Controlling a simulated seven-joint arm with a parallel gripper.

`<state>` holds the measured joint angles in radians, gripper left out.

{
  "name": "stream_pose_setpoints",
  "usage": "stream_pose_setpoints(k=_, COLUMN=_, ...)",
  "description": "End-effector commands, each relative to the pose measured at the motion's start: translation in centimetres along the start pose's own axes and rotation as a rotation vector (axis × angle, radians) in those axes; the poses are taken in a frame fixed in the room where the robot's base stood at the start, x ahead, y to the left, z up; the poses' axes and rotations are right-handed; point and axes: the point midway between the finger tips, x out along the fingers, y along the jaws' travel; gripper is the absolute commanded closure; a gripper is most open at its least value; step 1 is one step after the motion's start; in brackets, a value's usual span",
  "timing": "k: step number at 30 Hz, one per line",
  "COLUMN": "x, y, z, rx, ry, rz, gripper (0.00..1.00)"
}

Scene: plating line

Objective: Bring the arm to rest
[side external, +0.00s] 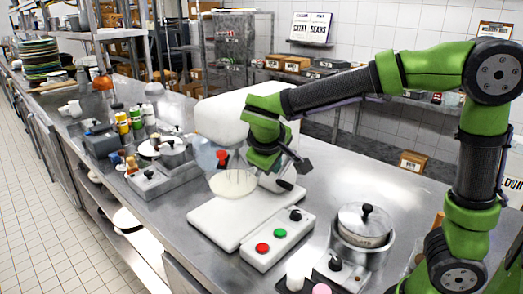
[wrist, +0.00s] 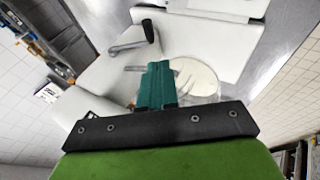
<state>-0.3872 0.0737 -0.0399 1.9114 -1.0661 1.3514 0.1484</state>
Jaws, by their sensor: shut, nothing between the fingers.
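My gripper (side external: 262,163) is green with black parts and hangs over a white machine, in front of its large rounded white housing (side external: 240,118). In the wrist view my gripper (wrist: 156,68) shows its teal fingers together with nothing between them. A round cream disc (side external: 233,184) lies on the machine below and left of the gripper; the disc (wrist: 196,78) is partly hidden behind the fingers in the wrist view. I cannot tell from the side how far the fingertips are above the machine.
A white control box with a red button (side external: 262,248) and a green button (side external: 280,233) sits in front. A lidded pot (side external: 363,226) stands at right. Several condiment bottles (side external: 122,122) and another lidded pot (side external: 172,152) stand at left. The steel counter (side external: 335,185) has bare space behind the pot.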

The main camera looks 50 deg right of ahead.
Motion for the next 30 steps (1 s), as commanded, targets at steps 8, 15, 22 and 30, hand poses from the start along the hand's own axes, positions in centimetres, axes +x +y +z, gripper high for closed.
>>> stream_pose_setpoints(k=8, x=0.5, y=-2.0, z=1.3, rx=-0.027, ry=-0.016, rz=-0.094, gripper=1.0)
stream_pose_setpoints(k=15, x=-1.7, y=-3.6, z=7.6, rx=0.161, ry=0.002, rz=-0.445, gripper=1.0)
stream_pose_setpoints(k=22, x=-4.7, y=-3.1, z=11.9, rx=0.464, ry=0.123, rz=-0.694, gripper=1.0)
stream_pose_setpoints(k=30, x=-6.1, y=-1.4, z=13.5, rx=0.627, ry=0.221, rz=-0.741, gripper=1.0)
